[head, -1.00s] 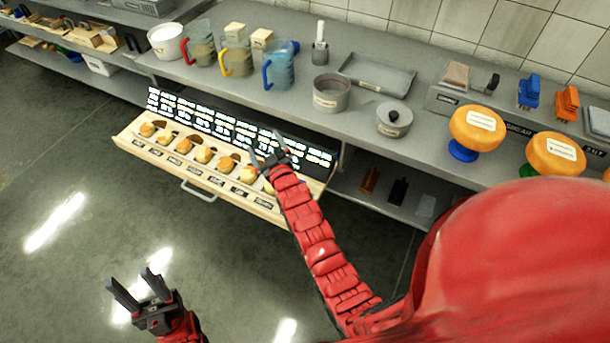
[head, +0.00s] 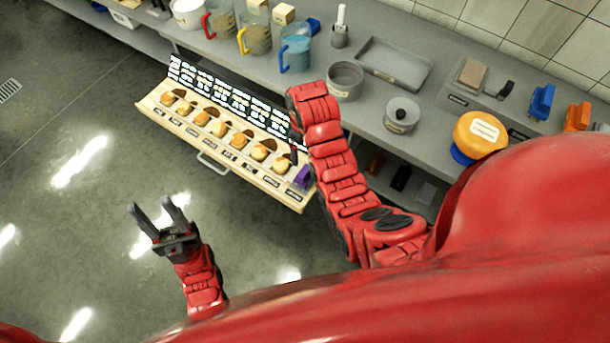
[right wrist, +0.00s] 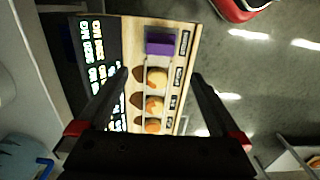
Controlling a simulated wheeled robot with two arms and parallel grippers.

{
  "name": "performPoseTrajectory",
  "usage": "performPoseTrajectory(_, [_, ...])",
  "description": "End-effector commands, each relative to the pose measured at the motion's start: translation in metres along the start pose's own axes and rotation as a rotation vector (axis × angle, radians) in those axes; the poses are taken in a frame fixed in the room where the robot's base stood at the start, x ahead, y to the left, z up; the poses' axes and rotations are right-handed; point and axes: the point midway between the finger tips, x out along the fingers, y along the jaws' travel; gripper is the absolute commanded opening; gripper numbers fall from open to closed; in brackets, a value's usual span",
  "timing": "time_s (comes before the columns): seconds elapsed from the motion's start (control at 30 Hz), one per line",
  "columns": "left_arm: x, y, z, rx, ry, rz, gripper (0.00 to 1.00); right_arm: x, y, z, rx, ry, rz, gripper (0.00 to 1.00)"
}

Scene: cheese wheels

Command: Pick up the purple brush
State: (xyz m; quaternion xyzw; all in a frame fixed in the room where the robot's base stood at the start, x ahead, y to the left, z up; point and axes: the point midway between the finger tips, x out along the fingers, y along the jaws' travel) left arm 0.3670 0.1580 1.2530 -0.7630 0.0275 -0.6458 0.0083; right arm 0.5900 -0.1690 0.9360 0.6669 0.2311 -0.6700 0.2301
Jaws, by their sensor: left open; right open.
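The purple brush (head: 303,176) lies at the right end of the open wooden drawer, next to a row of small cheese wheels. In the right wrist view a purple block (right wrist: 160,42) shows in the drawer's end compartment, beyond my fingertips. My right gripper (right wrist: 158,75) is open and empty above the drawer, with small cheese wheels between its fingers in the picture. In the head view it is mostly hidden by my right wrist. My left gripper (head: 153,208) is open and empty over the floor, left of and nearer than the drawer.
The wooden drawer (head: 255,181) has a dark lettered board behind it. Blue (head: 541,101) and orange (head: 577,116) brushes stand at the right. The floor in front is clear.

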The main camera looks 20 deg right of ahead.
Motion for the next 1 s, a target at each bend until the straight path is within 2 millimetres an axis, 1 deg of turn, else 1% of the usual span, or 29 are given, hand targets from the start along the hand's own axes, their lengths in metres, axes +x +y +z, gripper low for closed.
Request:
performPoseTrajectory(0.03, [-0.016, 0.001, 0.003, 0.000, 0.000, 0.000, 0.50, 0.016, 0.000, 0.000, 0.001, 0.000, 0.000, 1.00])
performPoseTrajectory(0.4, [-0.085, 0.004, 0.014, 0.000, 0.000, 0.000, 0.50, 0.086, 0.001, -0.001, 0.002, 0.003, 0.003, 1.00])
performPoseTrajectory(0.47, [-0.094, 0.005, 0.016, 0.000, 0.000, 0.000, 0.50, 0.096, 0.001, -0.001, 0.002, 0.003, 0.003, 1.00])
performPoseTrajectory(0.5, [-0.085, 0.004, 0.015, 0.000, -0.001, 0.000, 0.50, 0.095, 0.001, 0.000, 0.002, 0.001, 0.001, 1.00])
performPoseTrajectory(0.53, [-0.082, 0.004, 0.014, 0.000, 0.000, 0.000, 0.50, 0.098, 0.000, 0.000, 0.002, -0.002, -0.001, 1.00])
performPoseTrajectory(0.6, [-0.081, 0.004, 0.014, 0.000, 0.001, 0.000, 0.50, 0.106, 0.000, 0.000, 0.002, -0.001, -0.001, 1.00])
performPoseTrajectory(0.77, [-0.073, 0.004, 0.012, 0.000, 0.000, 0.000, 0.50, 0.113, 0.000, 0.000, 0.002, 0.001, 0.001, 1.00])
performPoseTrajectory(0.9, [-0.059, 0.003, 0.010, 0.000, 0.000, 0.000, 0.50, 0.127, -0.002, 0.001, 0.002, -0.001, -0.001, 1.00])
performPoseTrajectory(1.0, [-0.053, 0.003, 0.009, 0.000, 0.000, 0.000, 0.50, 0.140, -0.003, 0.002, 0.002, -0.001, -0.001, 1.00])
